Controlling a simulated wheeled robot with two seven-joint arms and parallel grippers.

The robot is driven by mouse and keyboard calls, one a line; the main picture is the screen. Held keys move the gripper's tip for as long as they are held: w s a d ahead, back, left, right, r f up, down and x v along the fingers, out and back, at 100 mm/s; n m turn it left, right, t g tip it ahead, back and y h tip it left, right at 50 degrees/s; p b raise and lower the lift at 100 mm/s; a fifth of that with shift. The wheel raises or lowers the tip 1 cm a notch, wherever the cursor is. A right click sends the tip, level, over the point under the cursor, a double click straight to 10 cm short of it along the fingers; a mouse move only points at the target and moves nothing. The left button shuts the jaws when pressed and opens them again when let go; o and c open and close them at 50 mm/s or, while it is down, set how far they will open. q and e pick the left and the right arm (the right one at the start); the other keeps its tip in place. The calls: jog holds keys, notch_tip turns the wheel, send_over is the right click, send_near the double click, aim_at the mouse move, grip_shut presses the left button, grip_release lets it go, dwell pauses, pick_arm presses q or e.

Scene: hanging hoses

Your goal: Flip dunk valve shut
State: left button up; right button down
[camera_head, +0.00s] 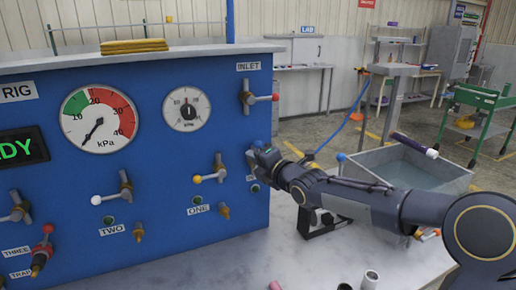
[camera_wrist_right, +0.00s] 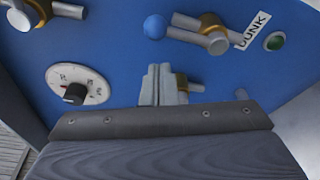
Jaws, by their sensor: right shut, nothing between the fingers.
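The dunk valve shows in the right wrist view, with a brass body (camera_wrist_right: 212,24), a grey lever and a blue ball end (camera_wrist_right: 154,27). The lever runs from the body toward the left of that view. A "DUNK" label (camera_wrist_right: 252,30) and a green light (camera_wrist_right: 274,41) are beside it. My right gripper (camera_wrist_right: 160,85) is shut and empty, its fingertips below the lever in that view and apart from it. In the head view my right gripper (camera_head: 262,160) is at the panel's right edge and hides most of the valve. My left gripper is not in view.
The blue panel (camera_head: 150,165) carries more valves, including the one by "INLET" (camera_head: 248,97), a large kPa gauge (camera_head: 98,120) and a small dial (camera_head: 187,108). A grey water tank (camera_head: 400,172) stands behind my right arm. Small cylinders (camera_head: 370,279) stand on the bench front.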

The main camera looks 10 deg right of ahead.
aim_at(257, 148)
jog(key=shift+w+d+r+p, duration=0.25)
jog(key=shift+w+d+p, duration=0.2)
jog(key=shift+w+d, duration=0.15)
jog(key=shift+d+r+m, duration=0.1)
jog(key=shift+d+m, duration=0.4)
jog(key=shift+m, duration=0.3)
jog(key=shift+w+d+m, duration=0.1)
jog(key=shift+d+m, duration=0.25)
jog(key=shift+m, duration=0.15)
jog(key=w+d+f+m+t+h+b, duration=0.1)
jog(key=d+f+m+t+b, duration=0.3)
jog(key=m+b, duration=1)
jog(key=shift+d+f+m+h, duration=0.3)
jog(key=shift+d+f+m, duration=0.4)
jog(key=shift+d+m, duration=0.75)
jog(key=shift+w+a+m, duration=0.1)
jog(key=shift+a+m, duration=0.15)
